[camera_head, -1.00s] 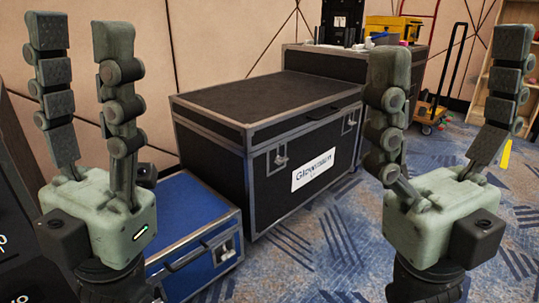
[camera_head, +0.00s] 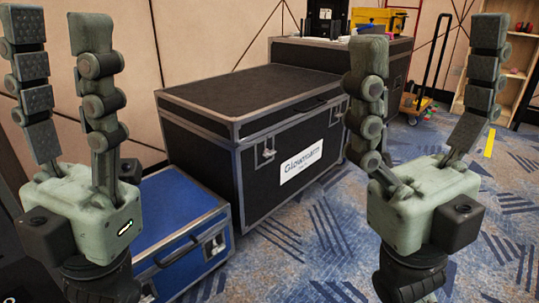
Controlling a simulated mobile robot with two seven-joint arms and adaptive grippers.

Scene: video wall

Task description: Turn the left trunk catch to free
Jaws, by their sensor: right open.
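A large black trunk (camera_head: 203,160) with grey metal edges and a white label (camera_head: 301,162) stands in the middle, lid closed. Its left catch (camera_head: 265,155) is a small metal latch on the front face, left of the label; its exact turn is too small to tell. The right catch (camera_head: 337,114) is partly hidden by my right gripper. My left gripper (camera_head: 56,25) is open and empty, fingers up, at the left and apart from the trunk. My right gripper (camera_head: 428,42) is open and empty, fingers up, right of the left catch and touching nothing visible.
A blue trunk (camera_head: 176,215) with its own latch (camera_head: 217,244) stands low at the front left, beside the black one. Another dark case (camera_head: 300,53) with a yellow box (camera_head: 380,19) stands behind. A hand truck (camera_head: 432,68) and wooden shelf (camera_head: 515,75) are back right. Carpet is clear in front.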

